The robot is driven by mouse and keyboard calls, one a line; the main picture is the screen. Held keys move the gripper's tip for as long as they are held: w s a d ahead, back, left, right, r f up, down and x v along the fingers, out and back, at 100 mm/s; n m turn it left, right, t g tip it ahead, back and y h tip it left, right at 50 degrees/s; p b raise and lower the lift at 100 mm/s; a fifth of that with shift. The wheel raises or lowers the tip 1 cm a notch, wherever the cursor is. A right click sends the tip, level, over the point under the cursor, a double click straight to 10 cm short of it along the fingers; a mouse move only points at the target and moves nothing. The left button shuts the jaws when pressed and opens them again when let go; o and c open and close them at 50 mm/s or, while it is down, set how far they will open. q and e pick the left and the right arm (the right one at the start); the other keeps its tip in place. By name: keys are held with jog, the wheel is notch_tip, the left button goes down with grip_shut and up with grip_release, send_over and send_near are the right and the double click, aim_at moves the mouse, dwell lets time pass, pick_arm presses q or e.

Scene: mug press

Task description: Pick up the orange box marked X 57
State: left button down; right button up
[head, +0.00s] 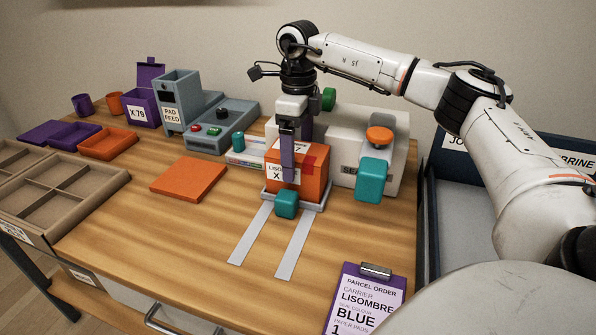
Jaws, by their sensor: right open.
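The orange box (315,178) sits on a grey plate (318,207) at the front of the pale machine. Its white label is partly covered; "LISO", "X" and a "7" can be read, and a red patch shows on its upper right. My right gripper (295,160) points down at the box from above. One finger hangs in front of the box's near face, across the label. The other finger is mostly hidden behind the box's top. The jaws are open around the box, and I cannot tell whether they touch it. My left gripper is out of view.
The pale machine (348,130) has an orange knob and teal blocks. Two grey rails (251,236) run towards the front edge. An orange pad (188,178), a purple box marked X 79 (141,108) and a divided tray (60,186) are left. A purple clipboard (368,300) lies front right.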

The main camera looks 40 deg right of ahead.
jog(key=c, duration=1.2)
jog(key=shift+c, duration=0.8)
jog(key=shift+r, duration=0.1)
